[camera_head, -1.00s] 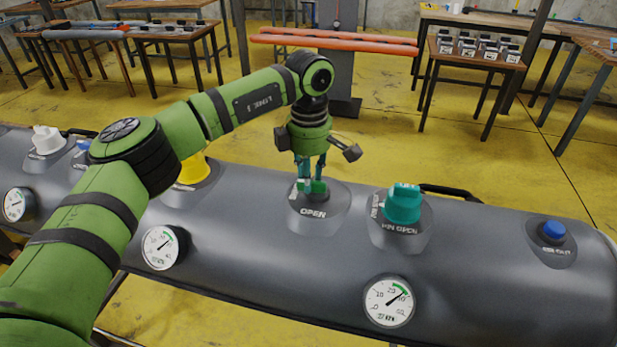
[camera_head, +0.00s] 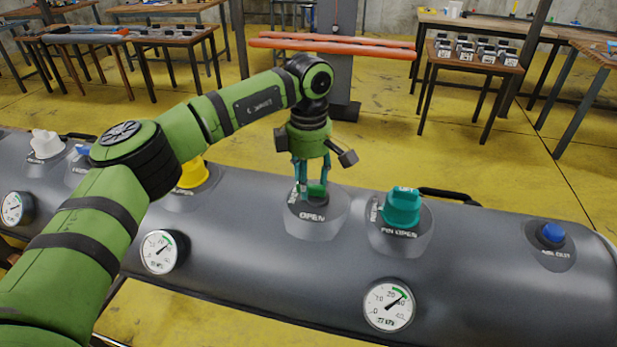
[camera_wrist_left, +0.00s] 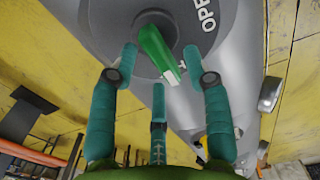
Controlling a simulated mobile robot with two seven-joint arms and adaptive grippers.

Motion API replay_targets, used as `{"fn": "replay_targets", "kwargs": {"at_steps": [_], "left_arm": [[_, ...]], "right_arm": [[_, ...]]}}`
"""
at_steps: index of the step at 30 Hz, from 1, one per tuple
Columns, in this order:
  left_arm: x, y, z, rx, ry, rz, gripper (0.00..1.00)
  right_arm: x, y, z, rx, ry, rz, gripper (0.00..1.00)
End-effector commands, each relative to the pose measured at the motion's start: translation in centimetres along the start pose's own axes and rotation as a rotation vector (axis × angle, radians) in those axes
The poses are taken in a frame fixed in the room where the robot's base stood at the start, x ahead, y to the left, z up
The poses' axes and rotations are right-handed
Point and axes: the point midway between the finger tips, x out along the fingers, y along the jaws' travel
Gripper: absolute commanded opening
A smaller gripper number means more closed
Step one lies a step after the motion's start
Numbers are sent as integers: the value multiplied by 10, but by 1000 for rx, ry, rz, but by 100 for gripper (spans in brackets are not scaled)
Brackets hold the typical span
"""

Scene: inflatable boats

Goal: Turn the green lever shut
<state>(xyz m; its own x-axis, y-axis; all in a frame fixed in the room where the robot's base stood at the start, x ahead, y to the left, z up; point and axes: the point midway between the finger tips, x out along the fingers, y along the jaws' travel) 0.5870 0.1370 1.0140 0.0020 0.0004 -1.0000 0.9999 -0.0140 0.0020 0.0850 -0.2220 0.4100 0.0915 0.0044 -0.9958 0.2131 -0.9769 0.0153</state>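The green lever (camera_head: 317,189) sits on a dark round hub on the grey tube, above the word OPEN. In the left wrist view the lever (camera_wrist_left: 158,52) lies slanted, its pale-tipped end toward my gripper. My left gripper (camera_head: 312,190) comes down over it from above, its fingers partly hiding it in the head view. In the left wrist view its teal fingers (camera_wrist_left: 159,75) stand apart, with the lever between the two outer ones. The right-hand finger is very close to the lever; I cannot tell whether they touch. My right gripper is not in view.
A teal knob (camera_head: 402,207) stands just right of the lever. A yellow knob (camera_head: 193,174), a white knob (camera_head: 46,144) and a blue button (camera_head: 552,233) are also on the tube (camera_head: 260,255). Gauges (camera_head: 389,305) face front. Tables stand behind.

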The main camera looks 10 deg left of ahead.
Motion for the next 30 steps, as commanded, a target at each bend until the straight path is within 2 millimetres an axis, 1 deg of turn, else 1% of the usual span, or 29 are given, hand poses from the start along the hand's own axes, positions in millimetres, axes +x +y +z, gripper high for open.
{"fn": "replay_targets", "kwargs": {"at_steps": [7,11,14,21,24,27,30], "left_arm": [[-1,0,0,-1,-1,-1,49],[-12,0,0,-2,-2,1,49],[-30,0,1,-1,-1,3,49],[-82,0,1,-1,-1,3,49],[-99,0,0,-2,-1,2,49],[-111,0,0,-1,-1,1,49],[-118,0,0,-1,-1,0,49]], "right_arm": [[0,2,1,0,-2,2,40],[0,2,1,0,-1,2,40],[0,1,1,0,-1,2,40],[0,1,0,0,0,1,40],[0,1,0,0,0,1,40],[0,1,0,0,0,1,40],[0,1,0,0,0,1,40]]}}
